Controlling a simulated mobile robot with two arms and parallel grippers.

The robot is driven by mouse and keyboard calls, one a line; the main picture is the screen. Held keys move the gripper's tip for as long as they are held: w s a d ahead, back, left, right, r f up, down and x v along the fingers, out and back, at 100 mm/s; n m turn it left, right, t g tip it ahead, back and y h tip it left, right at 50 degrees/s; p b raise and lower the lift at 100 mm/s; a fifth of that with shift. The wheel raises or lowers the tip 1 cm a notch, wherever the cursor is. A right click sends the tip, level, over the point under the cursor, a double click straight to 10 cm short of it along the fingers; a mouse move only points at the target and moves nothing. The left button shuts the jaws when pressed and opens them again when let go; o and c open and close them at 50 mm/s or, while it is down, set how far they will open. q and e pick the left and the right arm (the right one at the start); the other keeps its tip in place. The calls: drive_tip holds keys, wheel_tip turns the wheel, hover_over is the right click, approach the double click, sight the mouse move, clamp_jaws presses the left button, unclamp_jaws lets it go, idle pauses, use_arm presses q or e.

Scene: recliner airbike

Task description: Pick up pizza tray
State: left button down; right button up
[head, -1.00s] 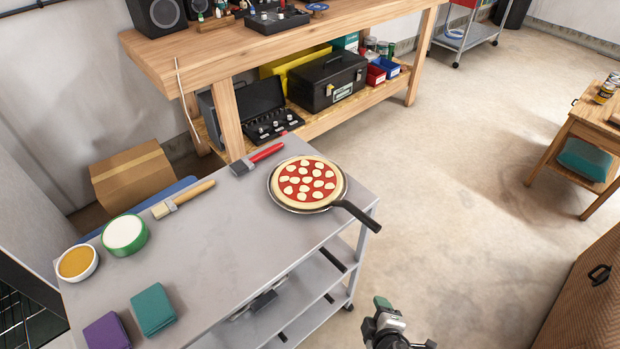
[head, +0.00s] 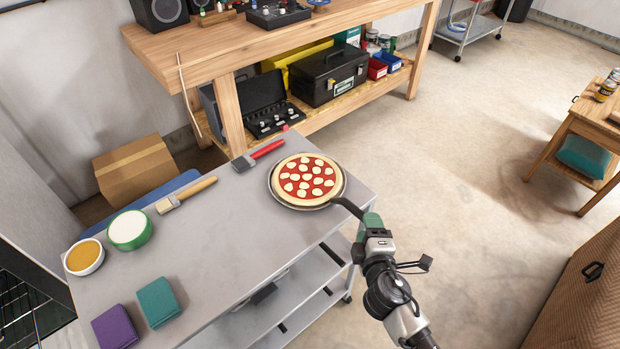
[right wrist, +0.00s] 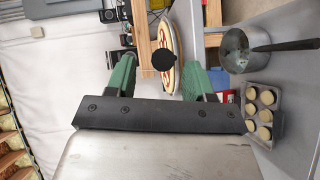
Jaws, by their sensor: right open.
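The pizza tray (head: 272,194) is a round dark pan with a black handle (head: 345,206) that points right over the cart's edge. A pizza (head: 307,181) with red sauce and pale cheese pieces lies in it. My right gripper (head: 370,222), with green fingers, is at the handle's outer end. In the right wrist view the fingers of my right gripper (right wrist: 161,78) are apart, and the handle's round black end (right wrist: 163,60) shows between them, with the pizza behind. I cannot tell whether they touch it. My left gripper is out of view.
The grey metal cart (head: 232,235) also holds two brushes, a green-rimmed bowl (head: 130,230), a sauce bowl (head: 84,256) and folded cloths. A wooden workbench stands behind. The right wrist view shows a saucepan (right wrist: 236,50) and a muffin tray (right wrist: 260,112).

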drive_tip(key=w, duration=0.3)
drive_tip(key=shift+w+f, duration=0.1)
drive_tip(key=shift+f, duration=0.25)
drive_tip(key=shift+c, duration=0.5)
clamp_jaws()
drive_tip(key=shift+r, duration=0.15)
